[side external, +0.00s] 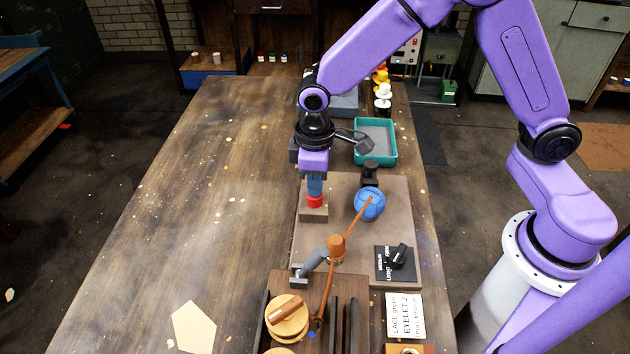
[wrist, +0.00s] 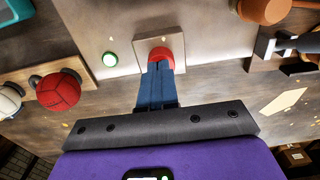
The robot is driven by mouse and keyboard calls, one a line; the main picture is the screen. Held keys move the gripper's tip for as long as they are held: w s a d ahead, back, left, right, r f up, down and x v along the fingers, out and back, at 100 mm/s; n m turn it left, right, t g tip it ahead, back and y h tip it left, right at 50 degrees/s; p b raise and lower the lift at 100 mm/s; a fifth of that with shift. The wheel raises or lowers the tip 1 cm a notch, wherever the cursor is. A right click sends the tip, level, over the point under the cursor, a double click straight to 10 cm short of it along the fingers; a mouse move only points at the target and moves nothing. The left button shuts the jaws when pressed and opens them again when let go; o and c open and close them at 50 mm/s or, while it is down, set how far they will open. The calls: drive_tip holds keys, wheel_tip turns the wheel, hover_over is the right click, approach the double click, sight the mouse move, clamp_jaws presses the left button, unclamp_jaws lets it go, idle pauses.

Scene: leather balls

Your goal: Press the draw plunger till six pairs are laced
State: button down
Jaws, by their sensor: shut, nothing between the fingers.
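The red draw plunger (side external: 315,202) stands on a small wooden block at the left of the brown board. My gripper (side external: 315,192) is shut and empty, pointing straight down with its blue fingertips at the plunger's top. In the wrist view the fingertips (wrist: 160,68) overlap the red plunger (wrist: 161,53) and appear to touch it. I cannot tell how far it is pressed. A blue ball (side external: 368,207) sits right of the plunger, with an orange strip crossing it. No count of laced pairs is readable.
An orange-capped grey arm (side external: 335,246) stands near the plunger. A teal tray (side external: 361,155) lies behind. A red ball (wrist: 58,91) shows in the wrist view.

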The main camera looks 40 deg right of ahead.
drive_tip(key=shift+f, duration=0.9)
wheel_tip(320, 180, up, 14)
idle(0.4)
drive_tip(key=shift+r, duration=0.1)
idle(0.4)
drive_tip(key=s+d+n, duration=0.1)
drive_tip(key=s+d, duration=0.3)
drive_tip(key=s, duration=0.3)
drive_tip(key=s+d+f+n, duration=0.1)
drive_tip(key=s+d, duration=0.4)
drive_tip(key=s, duration=0.3)
drive_tip(key=s+d+n, duration=0.1)
drive_tip(key=s+d, duration=0.4)
drive_tip(key=s, duration=0.2)
drive_tip(key=shift+s+f+n, duration=0.2)
drive_tip(key=shift+s+n, duration=0.1)
